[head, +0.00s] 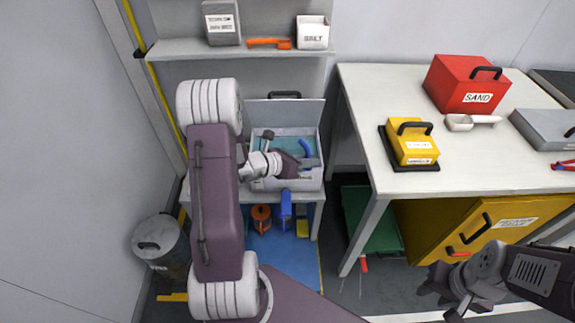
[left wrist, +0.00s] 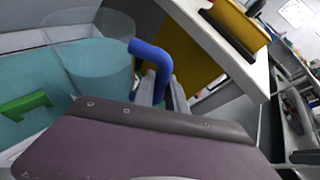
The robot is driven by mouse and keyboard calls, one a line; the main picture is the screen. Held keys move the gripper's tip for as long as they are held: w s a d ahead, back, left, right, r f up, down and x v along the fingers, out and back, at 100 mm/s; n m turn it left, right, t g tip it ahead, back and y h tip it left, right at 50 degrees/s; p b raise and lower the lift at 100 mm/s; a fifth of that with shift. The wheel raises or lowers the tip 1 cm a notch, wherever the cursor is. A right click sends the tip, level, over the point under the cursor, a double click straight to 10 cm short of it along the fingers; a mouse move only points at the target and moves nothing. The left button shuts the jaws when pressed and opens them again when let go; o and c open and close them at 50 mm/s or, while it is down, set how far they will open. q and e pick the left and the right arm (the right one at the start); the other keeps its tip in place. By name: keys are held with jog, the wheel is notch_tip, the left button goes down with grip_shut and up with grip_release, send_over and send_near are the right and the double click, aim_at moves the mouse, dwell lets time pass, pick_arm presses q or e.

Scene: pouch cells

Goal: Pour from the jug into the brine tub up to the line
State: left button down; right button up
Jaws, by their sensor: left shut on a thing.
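The clear jug (left wrist: 117,24) with a blue handle (left wrist: 158,60) shows in the left wrist view, with teal liquid in its lower part. My left gripper (left wrist: 162,92) is shut on the blue handle. In the head view my left gripper (head: 304,166) is over the right part of the pale brine tub (head: 270,184), and the blue handle (head: 305,148) shows beside it. The tub holds teal liquid, also seen in the left wrist view. I see no stream of liquid. The fill line cannot be made out. My right gripper (head: 446,292) is empty and looks open, low at the right.
A shelf above holds a white salt box (head: 313,33). The white table (head: 360,100) on the right carries a red sand box (head: 465,84) and a yellow box (head: 411,146). A green thing (left wrist: 24,106) shows against the teal liquid. A grey bin (head: 160,246) stands at left.

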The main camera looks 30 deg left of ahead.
pick_arm(q)
jog(key=shift+r, duration=0.3)
jog(key=shift+p, duration=0.3)
jog(key=shift+r+n+p, duration=0.3)
jog(key=shift+p, duration=0.3)
jog(key=shift+r+p, duration=0.3)
jog(key=shift+p, duration=0.35)
jog(key=shift+r+n+h+p, duration=0.3)
jog(key=shift+p, duration=0.4)
